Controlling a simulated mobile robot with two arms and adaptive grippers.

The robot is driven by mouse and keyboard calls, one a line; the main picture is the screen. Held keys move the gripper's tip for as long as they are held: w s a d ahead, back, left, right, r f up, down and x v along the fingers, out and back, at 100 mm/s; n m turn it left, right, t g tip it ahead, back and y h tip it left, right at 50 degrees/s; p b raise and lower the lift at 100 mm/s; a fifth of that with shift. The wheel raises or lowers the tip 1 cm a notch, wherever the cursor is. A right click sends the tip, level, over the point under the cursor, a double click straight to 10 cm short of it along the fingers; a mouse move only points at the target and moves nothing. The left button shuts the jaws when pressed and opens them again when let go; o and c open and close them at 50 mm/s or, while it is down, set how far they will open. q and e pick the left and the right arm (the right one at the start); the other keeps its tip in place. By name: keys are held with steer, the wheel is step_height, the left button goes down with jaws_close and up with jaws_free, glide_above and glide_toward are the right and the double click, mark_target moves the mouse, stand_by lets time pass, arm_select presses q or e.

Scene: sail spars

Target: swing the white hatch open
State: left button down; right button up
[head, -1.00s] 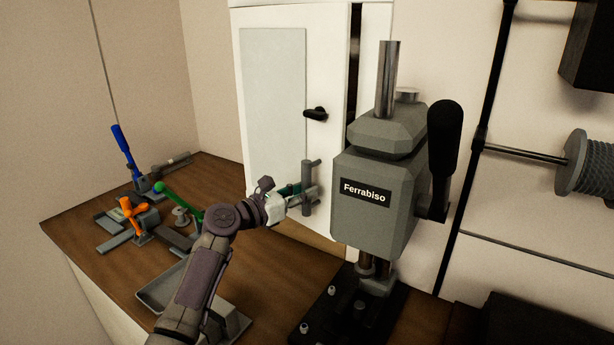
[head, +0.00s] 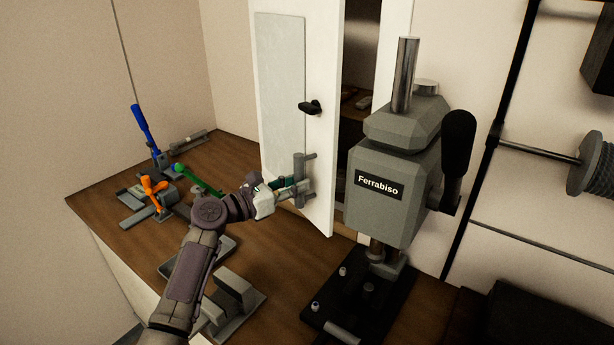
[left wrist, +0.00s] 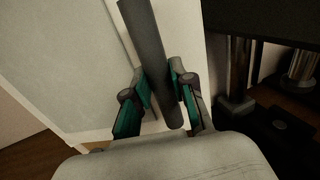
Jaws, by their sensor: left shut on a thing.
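The white hatch (head: 322,140) is a tall door with a pale grey panel. It stands partly open in the head view, with a dark gap along its right edge. A black latch knob (head: 310,107) sits on its upper part. A grey upright bar handle (head: 299,180) is on its lower part. My left gripper (head: 296,190) is shut on this handle. In the left wrist view the grey handle (left wrist: 152,60) runs between the teal-padded fingers (left wrist: 158,98). My right gripper is not in view.
The grey Ferrabiso press (head: 388,190) stands close to the right of the hatch. Clamps with blue (head: 144,128), green (head: 195,178) and orange (head: 154,187) handles lie on the wooden bench to the left. Shelves with small items (head: 362,100) show inside the cabinet.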

arm_select(q)
steer(key=a, duration=0.1)
steer(key=a+p, duration=0.1)
steer(key=a, duration=0.1)
steer(key=s+a, duration=0.1)
steer(key=shift+s+a+r, duration=0.1)
steer(key=shift+a+r, duration=0.1)
steer(key=shift+r, duration=0.15)
steer(key=s+a+p, duration=0.1)
steer(key=a, duration=0.6)
steer(key=shift+a, duration=0.3)
steer(key=shift+s+f, duration=0.1)
steer(key=shift+f, duration=0.05)
